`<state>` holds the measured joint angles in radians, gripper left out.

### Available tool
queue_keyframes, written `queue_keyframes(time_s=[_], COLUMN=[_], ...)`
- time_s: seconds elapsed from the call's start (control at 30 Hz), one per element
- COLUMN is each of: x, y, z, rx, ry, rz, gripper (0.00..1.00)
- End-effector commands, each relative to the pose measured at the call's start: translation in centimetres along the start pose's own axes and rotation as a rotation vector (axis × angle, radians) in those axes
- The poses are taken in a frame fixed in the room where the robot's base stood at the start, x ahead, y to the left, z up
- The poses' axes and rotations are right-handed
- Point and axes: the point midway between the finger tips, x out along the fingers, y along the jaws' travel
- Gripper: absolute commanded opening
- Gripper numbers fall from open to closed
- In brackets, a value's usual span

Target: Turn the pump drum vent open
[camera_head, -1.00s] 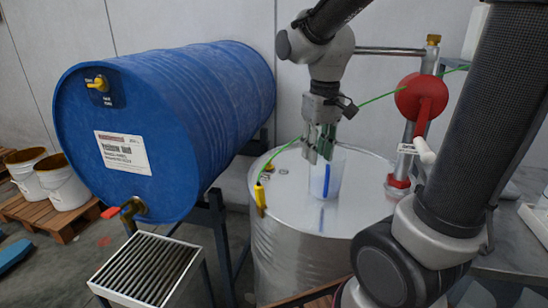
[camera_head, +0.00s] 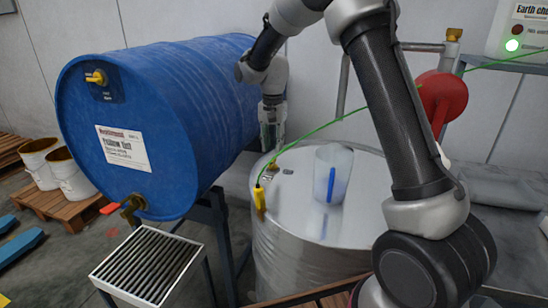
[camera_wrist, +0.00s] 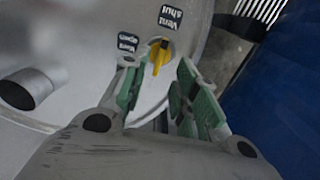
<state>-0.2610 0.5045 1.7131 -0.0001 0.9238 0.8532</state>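The pump drum (camera_head: 300,235) is the silver drum standing upright right of the blue drum. Its vent, a small yellow lever (camera_wrist: 158,58), shows on the lid in the wrist view. A "Vent open" label (camera_wrist: 127,43) lies left of the lever, and a "Vent shut" label (camera_wrist: 171,16) lies above it. The lever slants down the picture toward my gripper. My gripper (camera_wrist: 163,92) is open, with its green-padded fingers either side of the lever's line and nothing gripped. Contact with the lever cannot be seen. In the head view my gripper (camera_head: 271,145) is over the lid's back left part.
A clear jug (camera_head: 331,178) with a blue strip stands on the lid. A yellow clamp (camera_head: 259,198) with a green cable grips the lid's left rim. The blue drum (camera_head: 165,120) lies close left.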

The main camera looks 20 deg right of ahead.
Motion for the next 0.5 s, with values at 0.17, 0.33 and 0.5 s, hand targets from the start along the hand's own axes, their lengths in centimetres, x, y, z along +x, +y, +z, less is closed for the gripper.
queue_keyframes(time_s=[0.17, 0.33, 0.5], x=[3.2, 4.9, 5.3], y=[0.1, 0.1, 0.0], z=[0.1, 0.0, 0.0], rx=[-0.001, -0.002, -0.003], ry=[-0.002, -0.001, 0.000], rz=[0.003, 0.002, 0.000], gripper=[0.29, 0.29, 0.29])
